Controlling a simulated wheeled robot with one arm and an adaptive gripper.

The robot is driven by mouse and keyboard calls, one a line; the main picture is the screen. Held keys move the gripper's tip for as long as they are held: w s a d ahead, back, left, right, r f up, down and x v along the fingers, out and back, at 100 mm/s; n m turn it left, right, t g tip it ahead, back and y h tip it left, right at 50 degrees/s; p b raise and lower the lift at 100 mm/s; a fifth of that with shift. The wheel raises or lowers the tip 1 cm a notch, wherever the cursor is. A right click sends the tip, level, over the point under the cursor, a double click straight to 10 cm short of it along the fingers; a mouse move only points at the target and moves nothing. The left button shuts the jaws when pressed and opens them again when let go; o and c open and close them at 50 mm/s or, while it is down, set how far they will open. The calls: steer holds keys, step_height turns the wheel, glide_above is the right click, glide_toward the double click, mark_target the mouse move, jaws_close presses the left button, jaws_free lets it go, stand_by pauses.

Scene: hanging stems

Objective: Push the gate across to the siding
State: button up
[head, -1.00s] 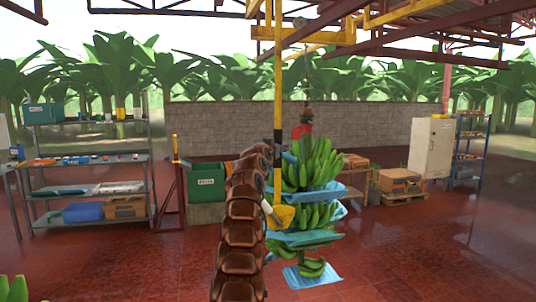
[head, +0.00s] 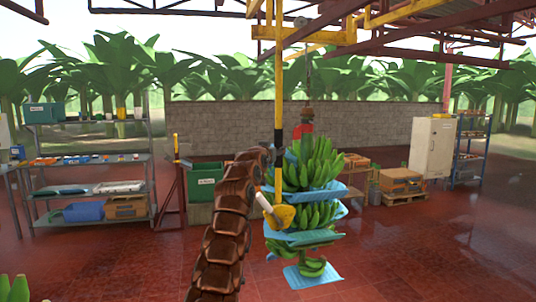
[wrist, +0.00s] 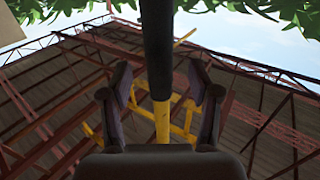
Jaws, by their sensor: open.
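A pole striped yellow and black (head: 278,112) hangs from the yellow overhead rail (head: 320,36); I take it to be the gate's lever, but the gate itself I cannot pick out for sure. My gripper (head: 268,153), at the top of my brown segmented arm, is beside the pole's lower half. In the wrist view my gripper (wrist: 160,82) is open, pointing up, with one finger on each side of the pole's black part (wrist: 157,45). I cannot tell whether either finger touches it. The pole's yellow part (wrist: 162,120) also shows between the fingers.
A hanging banana stem (head: 318,172) with blue sheets is close right of the pole. A metal shelf (head: 85,160) stands left, a green bin (head: 205,182) behind my arm. A cream cabinet (head: 432,146) and boxes on a pallet (head: 400,182) stand right. The red floor in front is clear.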

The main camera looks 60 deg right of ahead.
steer(key=v, duration=0.6)
stand_by(0.4)
steer(key=shift+a, duration=0.1)
steer(key=shift+w, duration=0.1)
